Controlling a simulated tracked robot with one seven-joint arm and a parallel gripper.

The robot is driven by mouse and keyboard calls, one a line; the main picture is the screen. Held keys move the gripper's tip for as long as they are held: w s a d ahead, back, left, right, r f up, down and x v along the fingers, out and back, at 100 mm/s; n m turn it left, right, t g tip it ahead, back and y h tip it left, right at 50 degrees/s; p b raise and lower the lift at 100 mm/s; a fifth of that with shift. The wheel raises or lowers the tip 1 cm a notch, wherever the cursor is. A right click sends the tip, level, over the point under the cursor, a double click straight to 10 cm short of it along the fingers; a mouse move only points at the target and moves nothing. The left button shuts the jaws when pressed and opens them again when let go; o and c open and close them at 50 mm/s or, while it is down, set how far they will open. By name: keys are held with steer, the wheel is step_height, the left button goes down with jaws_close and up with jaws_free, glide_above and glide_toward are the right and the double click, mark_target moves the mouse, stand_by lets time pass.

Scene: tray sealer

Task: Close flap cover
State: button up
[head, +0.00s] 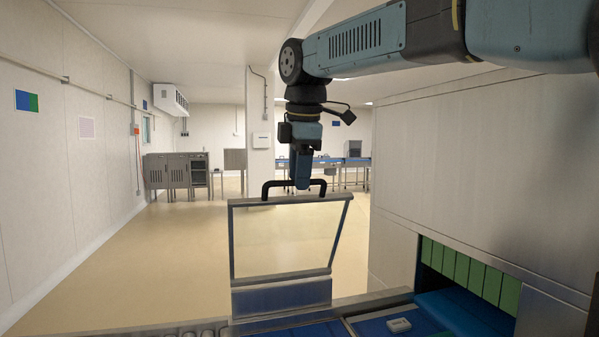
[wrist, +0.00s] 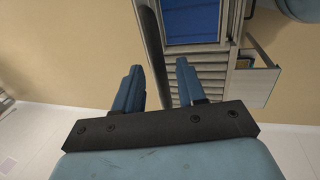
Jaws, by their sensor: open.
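The flap cover (head: 285,240), a see-through panel in a metal frame, stands raised and nearly upright above the conveyor in the head view. Its black handle (head: 267,188) is at the top edge. My gripper (head: 303,186) points down at the middle of the handle and hides part of it. In the wrist view, my gripper (wrist: 158,68) is open with its two blue fingers apart. A dark curved bar shows between the fingers; I cannot tell if it is the handle or if anything touches.
A large grey machine housing (head: 480,150) stands at the right, with green strips (head: 470,270) in its opening. A small white item (head: 399,325) lies on the blue surface at the bottom. Open floor (head: 150,265) lies to the left. Steel cabinets (head: 175,172) stand far back.

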steer(key=shift+c, duration=0.4)
jaws_close()
